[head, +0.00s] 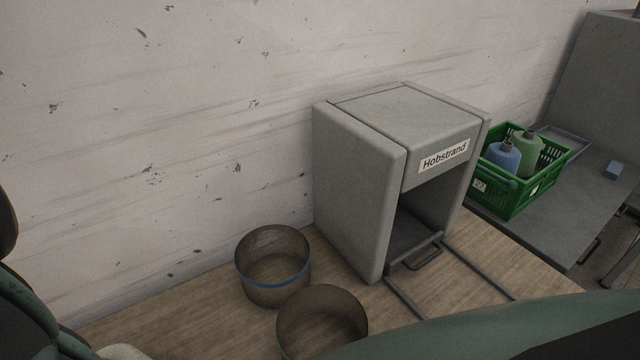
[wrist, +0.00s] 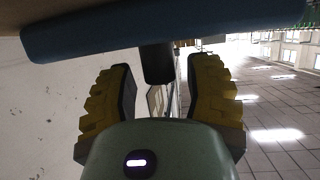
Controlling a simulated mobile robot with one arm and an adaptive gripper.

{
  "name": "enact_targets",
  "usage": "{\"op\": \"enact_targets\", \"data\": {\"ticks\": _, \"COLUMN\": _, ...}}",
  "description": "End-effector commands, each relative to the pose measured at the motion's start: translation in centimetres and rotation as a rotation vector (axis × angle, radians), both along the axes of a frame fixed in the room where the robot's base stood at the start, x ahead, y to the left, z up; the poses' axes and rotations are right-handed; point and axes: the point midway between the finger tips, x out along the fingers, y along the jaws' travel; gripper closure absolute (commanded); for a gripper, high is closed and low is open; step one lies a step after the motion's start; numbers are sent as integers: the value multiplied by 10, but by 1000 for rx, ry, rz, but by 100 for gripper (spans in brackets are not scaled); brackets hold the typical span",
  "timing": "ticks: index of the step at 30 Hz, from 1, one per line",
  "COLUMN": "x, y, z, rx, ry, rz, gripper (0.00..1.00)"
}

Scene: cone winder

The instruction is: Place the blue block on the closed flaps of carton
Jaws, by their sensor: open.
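A small blue block (head: 614,170) lies on the grey work surface at the far right of the head view. No carton with closed flaps can be made out in either view.
A grey box-shaped machine (head: 358,195) marked "Hobstrand" stands against the wall. A green crate (head: 518,203) with blue and green cones sits right of it. Two open round bins (head: 272,293) (head: 322,345) stand left. A long blue bar (wrist: 165,28) crosses the wrist view's top.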

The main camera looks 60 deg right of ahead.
Motion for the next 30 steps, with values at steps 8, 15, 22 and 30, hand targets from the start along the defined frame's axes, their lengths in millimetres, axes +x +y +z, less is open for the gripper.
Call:
{"op": "enact_targets", "data": {"ticks": 8, "x": -6, "y": -15, "z": 6, "rx": 2, "ry": -1, "rz": -3, "gripper": 50}}
{"op": "enact_targets", "data": {"ticks": 15, "x": -17, "y": -37, "z": 15, "rx": 2, "ry": 1, "rz": -7, "gripper": 50}}
{"op": "enact_targets", "data": {"ticks": 22, "x": -28, "y": -60, "z": 25, "rx": 2, "ry": -1, "rz": -11, "gripper": 50}}
{"op": "enact_targets", "data": {"ticks": 30, "x": -42, "y": -85, "z": 42, "rx": -5, "ry": 6, "rz": -8, "gripper": 50}}
